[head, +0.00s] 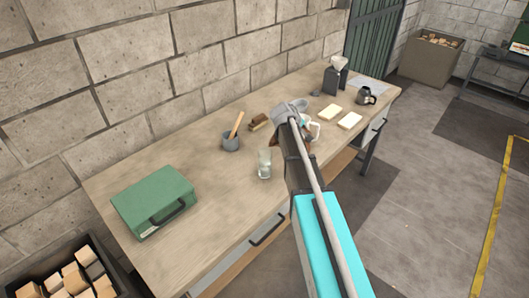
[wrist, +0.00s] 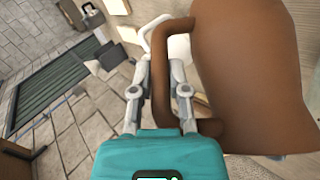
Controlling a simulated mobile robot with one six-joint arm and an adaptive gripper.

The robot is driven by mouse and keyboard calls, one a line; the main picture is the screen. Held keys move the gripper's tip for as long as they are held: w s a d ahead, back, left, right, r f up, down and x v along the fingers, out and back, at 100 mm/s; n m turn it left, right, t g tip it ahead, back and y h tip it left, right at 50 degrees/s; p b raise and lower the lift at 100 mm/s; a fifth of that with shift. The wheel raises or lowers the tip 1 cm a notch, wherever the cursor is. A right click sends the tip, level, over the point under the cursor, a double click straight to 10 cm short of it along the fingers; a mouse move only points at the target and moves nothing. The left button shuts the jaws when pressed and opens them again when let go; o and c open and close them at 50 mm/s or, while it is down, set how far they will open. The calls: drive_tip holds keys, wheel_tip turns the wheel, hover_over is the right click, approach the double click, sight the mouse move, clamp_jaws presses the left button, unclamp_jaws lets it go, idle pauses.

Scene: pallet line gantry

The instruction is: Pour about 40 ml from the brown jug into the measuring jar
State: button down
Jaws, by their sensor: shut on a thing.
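The brown jug (wrist: 250,75) fills the right of the wrist view. My gripper (wrist: 163,65) is shut on the jug's looped handle (wrist: 207,128). In the head view my gripper (head: 303,124) is over the bench, and my arm hides most of the jug; only a small brown part (head: 274,141) shows to its left. The measuring jar (head: 265,165), a clear upright glass, stands on the bench near its front edge, left of my arm and apart from the jug. I cannot tell the jug's tilt or the liquid level in either vessel.
A grey pot with a wooden handle (head: 231,144) and a brush (head: 258,123) are behind the jar. A white mug (head: 314,131) is close by my gripper. A green case (head: 154,203) lies at left. Bare bench lies between case and jar.

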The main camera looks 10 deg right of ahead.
drive_tip(key=shift+d+f+y, duration=0.3)
drive_tip(key=shift+f+y, duration=0.1)
drive_tip(key=shift+f, duration=0.1)
drive_tip(key=shift+d+f, duration=0.1)
drive_tip(key=shift+f, duration=0.05)
idle(0.3)
